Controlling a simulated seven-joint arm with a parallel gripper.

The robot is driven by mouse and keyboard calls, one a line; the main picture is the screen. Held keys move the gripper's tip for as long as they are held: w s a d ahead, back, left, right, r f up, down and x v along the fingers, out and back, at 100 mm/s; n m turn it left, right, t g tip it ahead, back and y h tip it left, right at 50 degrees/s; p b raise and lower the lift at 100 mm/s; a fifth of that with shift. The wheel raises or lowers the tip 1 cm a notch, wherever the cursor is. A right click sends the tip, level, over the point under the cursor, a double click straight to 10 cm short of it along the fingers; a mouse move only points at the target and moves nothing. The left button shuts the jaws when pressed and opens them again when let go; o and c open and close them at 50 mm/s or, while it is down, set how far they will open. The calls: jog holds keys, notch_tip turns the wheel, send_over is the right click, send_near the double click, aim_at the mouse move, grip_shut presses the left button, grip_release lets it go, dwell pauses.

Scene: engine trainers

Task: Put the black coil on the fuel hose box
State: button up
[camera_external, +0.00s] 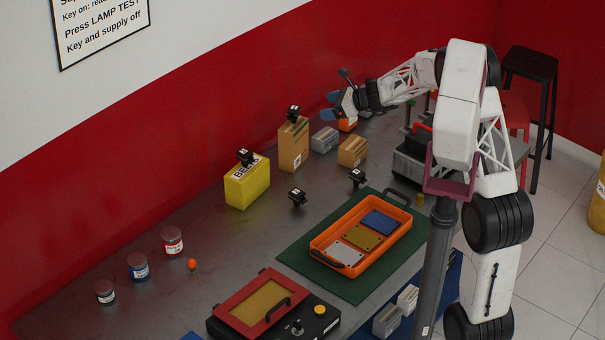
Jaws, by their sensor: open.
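Several small black coils with white labels show in the external view. One black coil (297,197) sits on the bare table, and another (357,177) sits on the table to its right. A third (245,156) is on top of a yellow box (247,186), and one more (294,112) is on top of a tall cardboard box (293,147). A lower cardboard box (352,152) stands to the right. The box lettering is too small to tell which is the fuel hose box. My gripper (332,106) is open, with blue fingertips, above the table's far end, right of the tall box.
A grey box (325,139) and an orange item (347,126) stand near my gripper. An orange tray (335,262) with coloured plates lies on a green mat (291,257). Several small cans (172,241) stand at the left. The table between yellow box and tray is mostly clear.

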jog(key=s+d+r+n+g+h, duration=0.1)
jog(key=s+d+r+n, duration=0.25)
jog(key=s, duration=0.35)
jog(key=s+d+r+n+g+h, duration=0.1)
jog(key=s+d+r+n+h, duration=0.15)
jog(key=s+d, duration=0.4)
jog(key=s+d+r+n+g+h, duration=0.1)
jog(key=s+d+r+n, duration=0.25)
jog(key=s, duration=0.55)
jog(key=s+d+f+n+h, duration=0.1)
jog(key=s+d+n+h, duration=0.3)
jog(key=s, duration=1.1)
jog(key=s+d+n+h, duration=0.4)
jog(key=s+d+n, duration=0.3)
jog(key=s+d, duration=0.6)
jog(key=shift+s+d+f+n+t, duration=0.2)
jog(key=shift+s+f+n+t, duration=0.15)
jog(key=shift+s, duration=0.55)
